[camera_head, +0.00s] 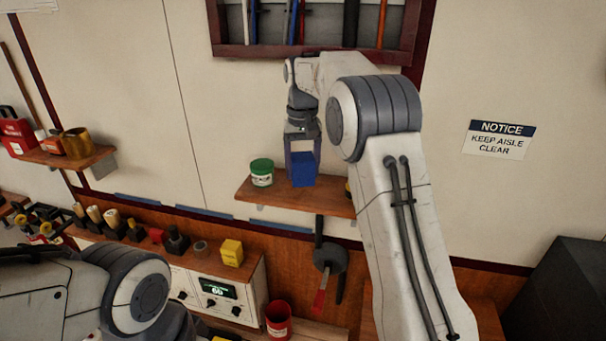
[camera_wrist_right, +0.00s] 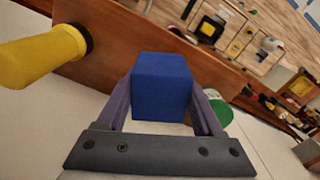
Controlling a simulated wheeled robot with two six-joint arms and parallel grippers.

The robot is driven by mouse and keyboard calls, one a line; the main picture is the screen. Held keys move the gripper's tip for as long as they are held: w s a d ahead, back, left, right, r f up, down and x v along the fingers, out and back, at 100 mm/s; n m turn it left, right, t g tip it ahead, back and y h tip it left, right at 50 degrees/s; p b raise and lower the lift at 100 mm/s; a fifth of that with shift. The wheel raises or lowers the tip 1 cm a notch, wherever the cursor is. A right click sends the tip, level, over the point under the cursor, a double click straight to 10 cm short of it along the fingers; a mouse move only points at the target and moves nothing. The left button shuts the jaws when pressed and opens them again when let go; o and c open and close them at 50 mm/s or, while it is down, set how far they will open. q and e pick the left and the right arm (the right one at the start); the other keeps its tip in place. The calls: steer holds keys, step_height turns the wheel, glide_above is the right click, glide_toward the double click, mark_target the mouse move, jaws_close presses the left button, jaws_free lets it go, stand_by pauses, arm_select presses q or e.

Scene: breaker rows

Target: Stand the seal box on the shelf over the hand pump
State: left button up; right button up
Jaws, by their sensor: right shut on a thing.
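The blue seal box (camera_head: 303,176) is held between the fingers of my right gripper (camera_head: 302,160), which points down at the wooden shelf (camera_head: 282,199). In the right wrist view the blue box (camera_wrist_right: 162,88) sits between both fingers of the gripper (camera_wrist_right: 163,100), with the shelf (camera_wrist_right: 105,50) behind it. The box looks upright, at or just above the shelf board; I cannot tell if it touches. The hand pump (camera_head: 329,260), dark with a red handle, is on the wall below this shelf. My left gripper is out of view; only its arm shows at lower left.
A green tin (camera_head: 262,174) stands left of the box on the shelf. A yellow bottle-like thing (camera_wrist_right: 40,58) is on the other side, mostly hidden by my arm in the head view. A tool cabinet (camera_head: 400,55) hangs above. A red cup (camera_head: 278,320) stands below.

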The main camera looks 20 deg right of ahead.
mark_target(303, 181)
step_height(303, 181, down, 3)
steer(key=shift+s+f+p, duration=0.1)
steer(key=shift+f+p, duration=0.1)
steer(key=shift+p, duration=0.4)
steer(key=shift+f, duration=0.3)
steer(key=shift+f, duration=0.15)
steer(key=o, duration=1.4)
step_height(303, 181, up, 12)
steer(key=shift+r+b, duration=0.2)
steer(key=shift+b, duration=0.1)
steer(key=shift+f, duration=0.1)
